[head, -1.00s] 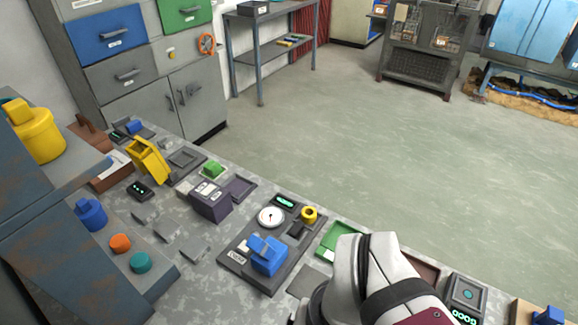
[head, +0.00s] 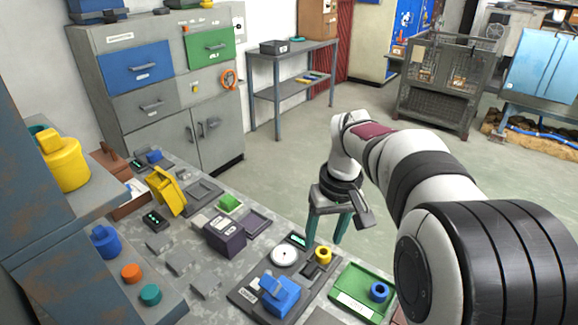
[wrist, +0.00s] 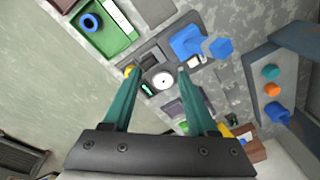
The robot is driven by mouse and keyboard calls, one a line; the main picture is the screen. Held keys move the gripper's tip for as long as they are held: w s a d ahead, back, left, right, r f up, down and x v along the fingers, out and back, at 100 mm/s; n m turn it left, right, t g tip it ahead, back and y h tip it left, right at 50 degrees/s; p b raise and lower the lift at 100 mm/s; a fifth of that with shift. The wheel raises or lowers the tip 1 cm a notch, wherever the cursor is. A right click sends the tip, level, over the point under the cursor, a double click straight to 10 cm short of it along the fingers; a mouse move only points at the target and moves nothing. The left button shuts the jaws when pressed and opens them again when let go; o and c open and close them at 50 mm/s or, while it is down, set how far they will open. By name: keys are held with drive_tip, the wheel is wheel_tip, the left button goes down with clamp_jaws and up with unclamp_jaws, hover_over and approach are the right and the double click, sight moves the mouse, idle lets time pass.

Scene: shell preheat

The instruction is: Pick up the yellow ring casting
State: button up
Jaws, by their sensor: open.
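The yellow ring casting (head: 323,255) sits upright on the dark fixture plate (head: 243,293), beside a round white dial (head: 285,257) and a small dark block. In the wrist view the yellow ring (wrist: 130,71) shows partly, next to the left finger's tip, which covers some of it. My gripper (head: 328,236) is open and empty, with its green fingers pointing down. It hangs above and behind the fixture plate, apart from the ring. In the wrist view the gripper (wrist: 150,80) has its fingers wide apart, with the dial between them.
A blue clamp block (head: 280,294) stands on the same plate near the ring. A green tray (head: 352,300) with a blue ring (head: 379,292) lies to the right. A dark purple box (head: 225,237) stands left. A blue-grey shelf unit borders the bench's left side.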

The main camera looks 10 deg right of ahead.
sight(324, 250)
drive_tip(key=w+d+f+n, duration=0.2)
drive_tip(key=w+d+f, duration=0.1)
drive_tip(key=w, duration=0.2)
drive_tip(key=w+d+f+n, duration=0.1)
drive_tip(key=w+d+f, duration=0.15)
drive_tip(key=w, duration=0.35)
drive_tip(key=shift+t+h, duration=0.3)
drive_tip(key=f, duration=0.5)
drive_tip(key=w+f, duration=0.1)
drive_tip(key=f, duration=0.5)
drive_tip(key=w+f, duration=0.1)
drive_tip(key=f, duration=0.4)
drive_tip(key=shift+a+f, duration=0.25)
drive_tip(key=shift+a, duration=0.15)
clamp_jaws()
drive_tip(key=shift+r, duration=0.15)
